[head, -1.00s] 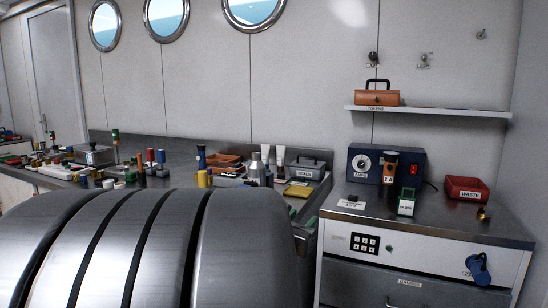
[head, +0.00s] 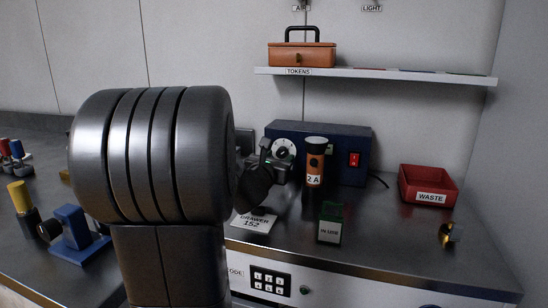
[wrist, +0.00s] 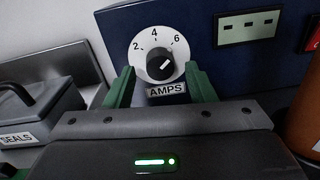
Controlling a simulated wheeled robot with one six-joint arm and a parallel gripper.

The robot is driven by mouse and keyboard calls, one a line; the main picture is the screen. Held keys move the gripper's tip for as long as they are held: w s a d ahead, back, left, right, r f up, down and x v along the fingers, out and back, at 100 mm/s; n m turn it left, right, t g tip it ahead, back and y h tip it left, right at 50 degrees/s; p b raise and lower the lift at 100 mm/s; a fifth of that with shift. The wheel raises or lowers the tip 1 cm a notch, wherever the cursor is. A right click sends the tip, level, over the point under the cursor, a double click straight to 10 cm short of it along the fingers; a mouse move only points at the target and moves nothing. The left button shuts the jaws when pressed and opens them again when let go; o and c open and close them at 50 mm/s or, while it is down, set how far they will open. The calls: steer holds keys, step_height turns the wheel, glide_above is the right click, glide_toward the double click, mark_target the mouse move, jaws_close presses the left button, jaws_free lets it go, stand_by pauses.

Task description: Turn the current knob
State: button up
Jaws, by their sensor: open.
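The current knob (wrist: 160,67) is a black round knob on a white dial marked 2, 4 and 6, above an AMPS label (wrist: 167,90). Its white mark points up and right, roughly toward the 6. The dial is on the front of a dark blue box (head: 340,145), and the white dial (head: 285,149) also shows in the head view. My gripper (wrist: 161,88) is open, with green fingers left and right of the dial's lower part. Nothing is between them. I cannot tell how far the fingertips are from the panel.
An orange cylinder labelled 2 A (head: 314,165) stands right of my gripper, close to the box. A green IN USE block (head: 330,222), a red WASTE bin (head: 428,184) and a brass piece (head: 449,234) are on the counter. A grey SEALS box (wrist: 40,112) lies left.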

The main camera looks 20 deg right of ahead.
steer(key=shift+w+d+r, duration=0.1)
steer(key=shift+w+d, duration=0.35)
steer(key=shift+w, duration=0.05)
steer(key=c, duration=1)
